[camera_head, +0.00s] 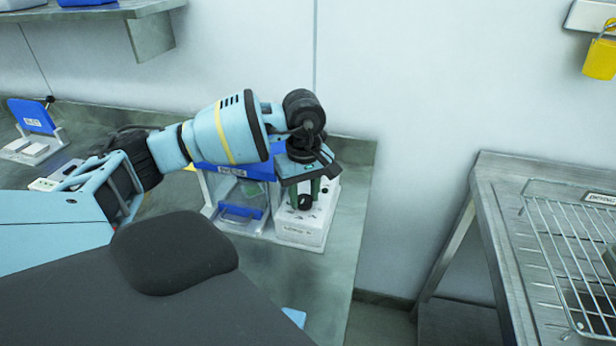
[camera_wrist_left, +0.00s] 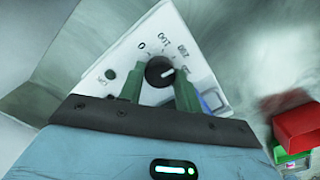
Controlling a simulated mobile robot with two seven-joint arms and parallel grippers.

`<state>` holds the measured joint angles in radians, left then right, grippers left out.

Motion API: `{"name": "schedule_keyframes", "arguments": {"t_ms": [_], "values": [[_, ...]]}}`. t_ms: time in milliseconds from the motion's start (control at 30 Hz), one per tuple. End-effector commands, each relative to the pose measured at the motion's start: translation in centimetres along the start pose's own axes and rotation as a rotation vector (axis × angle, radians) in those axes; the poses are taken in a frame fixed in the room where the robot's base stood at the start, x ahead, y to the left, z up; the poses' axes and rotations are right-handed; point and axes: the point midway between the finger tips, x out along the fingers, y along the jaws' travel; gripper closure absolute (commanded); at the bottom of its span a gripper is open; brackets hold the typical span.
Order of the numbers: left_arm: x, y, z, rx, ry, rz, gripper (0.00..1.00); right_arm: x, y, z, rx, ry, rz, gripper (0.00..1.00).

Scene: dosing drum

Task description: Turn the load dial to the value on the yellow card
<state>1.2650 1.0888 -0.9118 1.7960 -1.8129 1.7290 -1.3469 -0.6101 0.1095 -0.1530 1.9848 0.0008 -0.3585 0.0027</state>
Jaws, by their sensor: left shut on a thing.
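The load dial is a black round knob (camera_wrist_left: 159,71) on the sloped white face of a small box (camera_head: 303,228). The knob also shows in the head view (camera_head: 305,202). Printed values 0, 100 and 200 run around it, and a further label at the right is partly hidden. A white mark on the knob points right, towards that label. My left gripper (camera_head: 304,190) has its green fingers (camera_wrist_left: 158,82) on both sides of the knob and is shut on it. No readable yellow card is in view.
A clear bin with a blue front (camera_head: 241,212) stands beside the box. A blue sign stand (camera_head: 33,117) is at the far left of the bench. At right, across a gap, a steel table (camera_head: 497,232) carries a wire rack (camera_head: 575,250).

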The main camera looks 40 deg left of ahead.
Motion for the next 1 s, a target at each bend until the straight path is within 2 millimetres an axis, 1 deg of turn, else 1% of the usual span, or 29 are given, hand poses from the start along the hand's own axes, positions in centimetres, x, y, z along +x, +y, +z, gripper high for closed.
{"name": "schedule_keyframes", "arguments": {"t_ms": [33, 100, 400, 600, 800, 1000], "values": [[0.2, 0.0, -0.1, 0.041, -0.001, 0.0, 0.89, 0.2, 0.0, 0.6, 0.001, -0.009, -0.001, 0.64], [0.2, 0.0, -0.1, 0.108, -0.001, -0.001, 0.89, 0.3, -0.1, 0.9, 0.002, -0.015, -0.002, 0.64], [0.2, 0.0, -0.1, 0.381, 0.0, 0.0, 0.89, 0.9, -0.1, 2.1, 0.004, -0.031, -0.005, 0.64], [0.1, 0.0, -0.1, 0.527, 0.0, 0.001, 0.89, 1.4, -0.1, 2.8, 0.005, -0.042, -0.007, 0.64], [0.0, 0.0, 0.0, 0.626, 0.0, 0.001, 0.89, 1.6, -0.2, 3.4, 0.006, -0.052, -0.008, 0.64], [-0.1, 0.0, 0.0, 0.679, 0.001, 0.003, 0.89, 1.7, -0.2, 3.8, 0.007, -0.057, -0.008, 0.64]]}}
